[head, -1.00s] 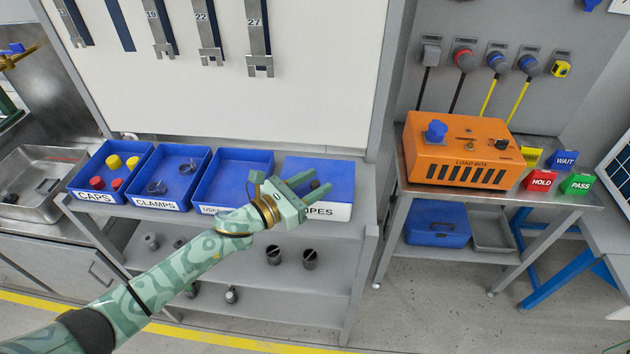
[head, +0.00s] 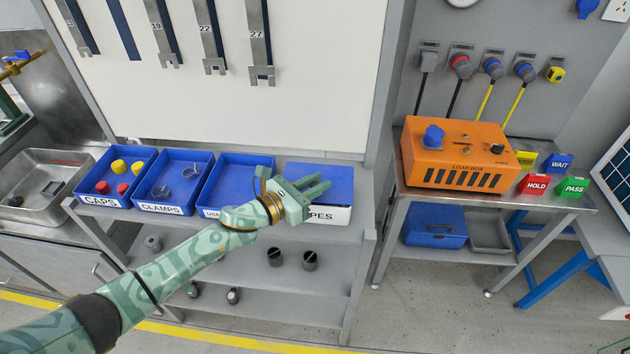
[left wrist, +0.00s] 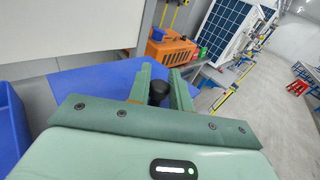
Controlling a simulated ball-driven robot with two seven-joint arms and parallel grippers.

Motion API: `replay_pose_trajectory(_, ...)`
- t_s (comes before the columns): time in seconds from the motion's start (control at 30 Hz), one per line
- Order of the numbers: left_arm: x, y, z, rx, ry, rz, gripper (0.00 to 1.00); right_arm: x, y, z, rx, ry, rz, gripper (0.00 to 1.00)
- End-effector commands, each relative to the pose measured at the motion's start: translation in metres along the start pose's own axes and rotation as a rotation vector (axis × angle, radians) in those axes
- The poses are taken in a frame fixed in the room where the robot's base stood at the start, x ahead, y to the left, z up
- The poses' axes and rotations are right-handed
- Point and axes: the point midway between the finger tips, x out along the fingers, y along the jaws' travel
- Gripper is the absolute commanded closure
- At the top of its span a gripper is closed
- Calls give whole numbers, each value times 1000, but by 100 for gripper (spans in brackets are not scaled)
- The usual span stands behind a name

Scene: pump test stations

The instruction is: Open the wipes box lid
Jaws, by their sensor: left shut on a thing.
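The wipes box (head: 333,214) is white with a flat blue lid (head: 328,174) and stands at the right end of the shelf's row of bins. The lid lies flat on the box in the head view. My left gripper (head: 318,187) is over the lid. In the left wrist view its fingers (left wrist: 160,88) are shut on a dark round knob (left wrist: 158,92), with the blue lid (left wrist: 100,86) behind. In the head view the fingers hide the knob and part of the box's label. My right gripper is not in view.
Blue bins for caps (head: 88,197) and clamps (head: 160,209) and another blue bin (head: 214,211) stand left of the box. A grey upright post is right behind it. An orange load box (head: 460,178) sits on a separate table to the right.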

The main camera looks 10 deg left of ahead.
Motion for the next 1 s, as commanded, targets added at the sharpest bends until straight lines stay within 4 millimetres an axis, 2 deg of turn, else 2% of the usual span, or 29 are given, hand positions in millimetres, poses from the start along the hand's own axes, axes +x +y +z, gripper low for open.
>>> replay_pose_trajectory(0.03, 0, 1, 14, -13, 21, 1, 100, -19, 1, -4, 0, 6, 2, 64)
replay_pose_trajectory(0.1, 1, 2, 21, -46, 56, 2, 100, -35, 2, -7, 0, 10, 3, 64)
replay_pose_trajectory(0.4, 10, 12, 44, -205, 214, 3, 100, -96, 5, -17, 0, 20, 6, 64)
replay_pose_trajectory(0.7, 19, 20, 54, -325, 328, 2, 100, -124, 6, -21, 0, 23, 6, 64)
replay_pose_trajectory(1.0, 23, 23, 55, -371, 371, 3, 100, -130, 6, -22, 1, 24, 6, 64)
